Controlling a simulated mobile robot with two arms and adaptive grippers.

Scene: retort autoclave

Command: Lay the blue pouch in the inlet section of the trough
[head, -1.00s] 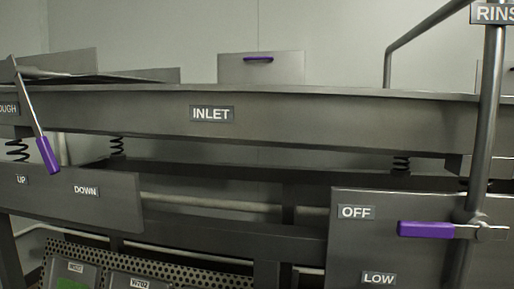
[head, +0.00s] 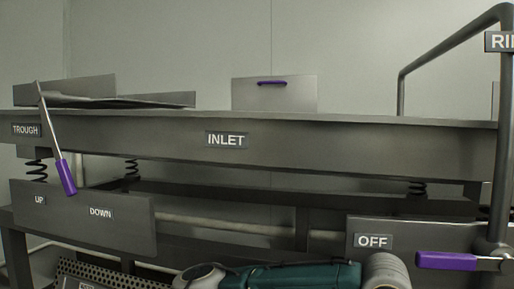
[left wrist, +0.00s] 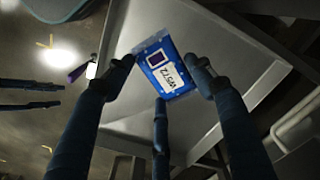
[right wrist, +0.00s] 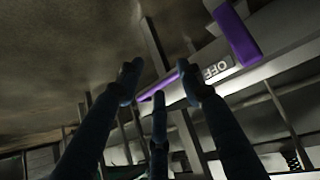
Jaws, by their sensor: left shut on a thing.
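The blue pouch (left wrist: 160,72) has a white label and shows in the left wrist view, between the fingertips of my left gripper (left wrist: 162,78), which is shut on it. A pale grey panel with raised edges (left wrist: 240,72) lies behind the pouch; I cannot tell how far apart they are. The trough (head: 350,147) runs across the head view, with the INLET label (head: 226,140) on its front wall. Its floor is hidden from this low angle. My right gripper (right wrist: 160,78) is open and empty. Neither gripper shows in the head view.
A purple-handled lever (head: 66,176) hangs at the trough's left front by the UP/DOWN plate (head: 125,221). A purple valve handle (head: 447,261) and a bent pipe (head: 450,41) stand at the right. An upright plate with a purple handle (head: 273,95) rises behind the trough.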

